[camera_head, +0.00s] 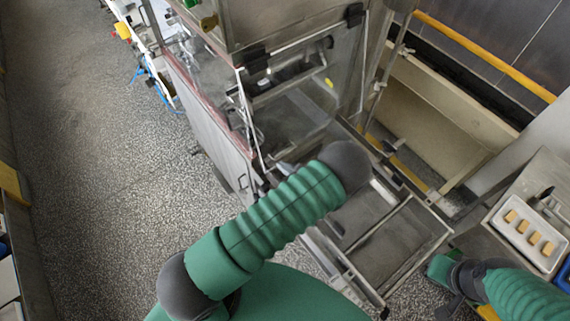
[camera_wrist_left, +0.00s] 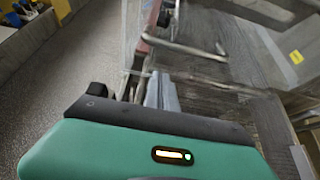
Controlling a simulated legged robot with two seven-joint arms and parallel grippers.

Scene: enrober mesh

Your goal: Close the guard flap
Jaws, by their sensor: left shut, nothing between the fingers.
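The guard flap (camera_head: 305,105) is a clear panel with a thin metal frame. It hangs from dark hinges on the front of the steel machine. A yellow label shows through or on it. In the left wrist view the clear panel (camera_wrist_left: 245,65) with a bent metal handle (camera_wrist_left: 190,48) stands close ahead. I cannot tell how far its lower edge is from the frame. My left gripper (camera_head: 284,170) is shut and empty by the flap's lower edge; its grey fingers also show in the left wrist view (camera_wrist_left: 162,90). Contact is unclear. My right gripper (camera_head: 450,306) is partly visible, its fingers unclear.
A mesh-bottomed conveyor frame (camera_head: 400,240) lies below and right of the flap. A white tray (camera_head: 551,262) with several tan pieces sits on a steel table at right. A yellow rail (camera_head: 485,55) runs behind. Speckled floor (camera_head: 110,190) is open at left.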

